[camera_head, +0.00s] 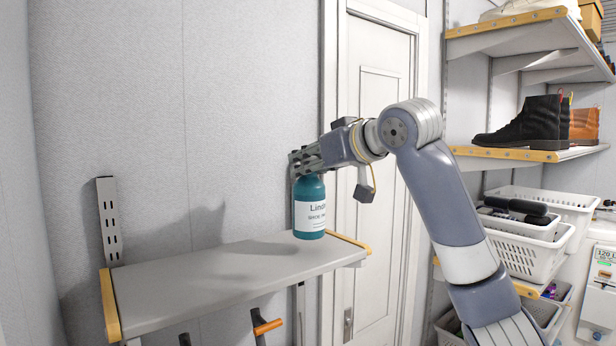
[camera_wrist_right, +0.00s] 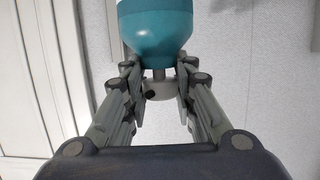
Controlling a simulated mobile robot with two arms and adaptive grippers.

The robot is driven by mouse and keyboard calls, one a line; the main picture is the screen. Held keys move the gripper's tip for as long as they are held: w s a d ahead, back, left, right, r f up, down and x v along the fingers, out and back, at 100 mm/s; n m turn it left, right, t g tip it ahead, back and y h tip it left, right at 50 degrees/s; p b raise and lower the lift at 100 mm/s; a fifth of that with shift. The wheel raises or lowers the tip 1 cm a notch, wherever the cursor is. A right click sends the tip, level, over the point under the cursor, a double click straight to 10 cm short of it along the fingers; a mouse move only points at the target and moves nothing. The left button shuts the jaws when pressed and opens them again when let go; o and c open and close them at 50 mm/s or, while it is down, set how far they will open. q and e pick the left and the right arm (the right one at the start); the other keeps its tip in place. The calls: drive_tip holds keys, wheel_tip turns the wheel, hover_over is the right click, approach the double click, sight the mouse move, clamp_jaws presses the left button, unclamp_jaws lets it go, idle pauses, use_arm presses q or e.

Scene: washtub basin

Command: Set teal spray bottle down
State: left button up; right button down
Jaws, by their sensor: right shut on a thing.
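The teal spray bottle (camera_head: 310,208), with a white label, is upright over the right end of the grey wall shelf (camera_head: 215,272). Its base appears to be at the shelf surface, but I cannot tell for sure whether it touches. My right gripper (camera_head: 303,164) is at the bottle's top, shut on its neck. In the right wrist view the bottle's teal shoulder (camera_wrist_right: 157,32) shows at the top, and the gripper's two fingers (camera_wrist_right: 158,80) are on either side of the grey neck. My left gripper is not in view.
The shelf is clear left of the bottle. Tools with orange handles (camera_head: 267,327) hang below it. A white door (camera_head: 375,180) is behind my right arm. At the right, shelves hold a black boot (camera_head: 525,124) and white baskets (camera_head: 525,252).

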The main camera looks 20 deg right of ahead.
sight(315, 179)
drive_tip(key=shift+d+f+p, duration=0.1)
drive_tip(key=shift+f+p, duration=0.5)
drive_tip(key=shift+f, duration=1.05)
drive_tip(key=c, duration=1.3)
unclamp_jaws()
drive_tip(key=shift+f, duration=0.1)
drive_tip(key=shift+s, duration=0.1)
